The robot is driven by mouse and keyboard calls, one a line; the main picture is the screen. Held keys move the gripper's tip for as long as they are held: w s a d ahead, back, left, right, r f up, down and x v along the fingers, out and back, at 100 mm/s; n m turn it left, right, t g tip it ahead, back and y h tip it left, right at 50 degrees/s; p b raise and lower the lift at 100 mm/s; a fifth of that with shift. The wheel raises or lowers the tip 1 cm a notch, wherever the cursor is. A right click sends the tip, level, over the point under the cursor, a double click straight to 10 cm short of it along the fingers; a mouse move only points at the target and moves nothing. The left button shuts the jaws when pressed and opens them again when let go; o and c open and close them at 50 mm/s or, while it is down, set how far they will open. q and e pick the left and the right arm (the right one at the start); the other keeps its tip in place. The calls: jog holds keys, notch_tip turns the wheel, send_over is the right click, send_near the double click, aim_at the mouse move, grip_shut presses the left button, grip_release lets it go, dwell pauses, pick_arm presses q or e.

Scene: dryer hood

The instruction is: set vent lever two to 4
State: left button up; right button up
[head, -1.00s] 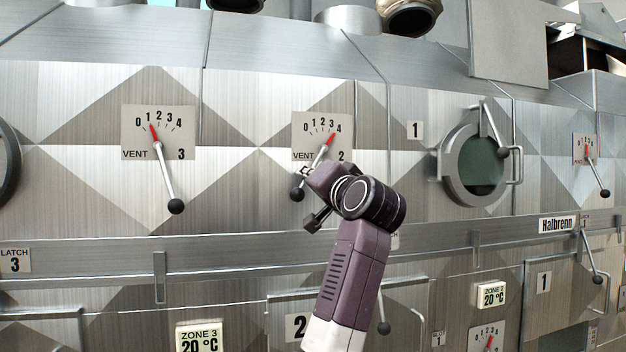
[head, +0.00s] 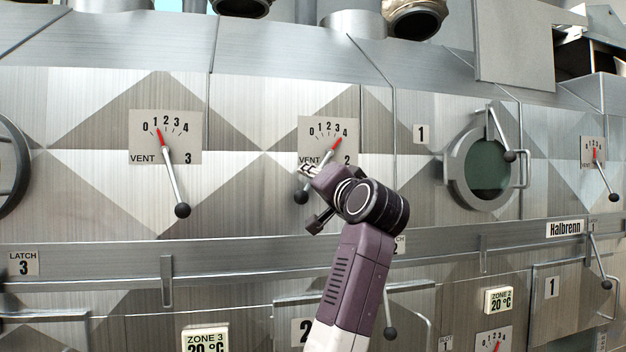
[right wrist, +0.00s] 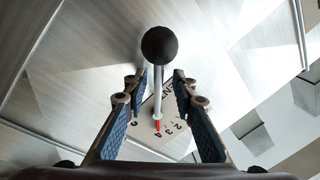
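The vent 2 dial plate (head: 312,124) is on the upper panel in the head view, with a scale from 0 to 4. Its red pointer (head: 336,143) points at the 4 mark. The vent 2 lever ends in a black ball (head: 301,197), down and left of the dial. My right gripper (head: 306,170) is at the lever, covering part of the shaft. In the right wrist view my right gripper (right wrist: 158,85) is open, its fingers on either side of the white shaft (right wrist: 158,92) with gaps visible. The ball (right wrist: 160,45) stands beyond the fingers. My left gripper is not in view.
The vent 3 lever (head: 175,185) hangs to the left, its pointer near 1. A round porthole (head: 487,165) with a handle is to the right. A long rail (head: 110,260) runs below the vent dials. The panel between the vent levers is clear.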

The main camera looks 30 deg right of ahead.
jog(key=shift+f, duration=0.1)
jog(key=v, duration=1.2)
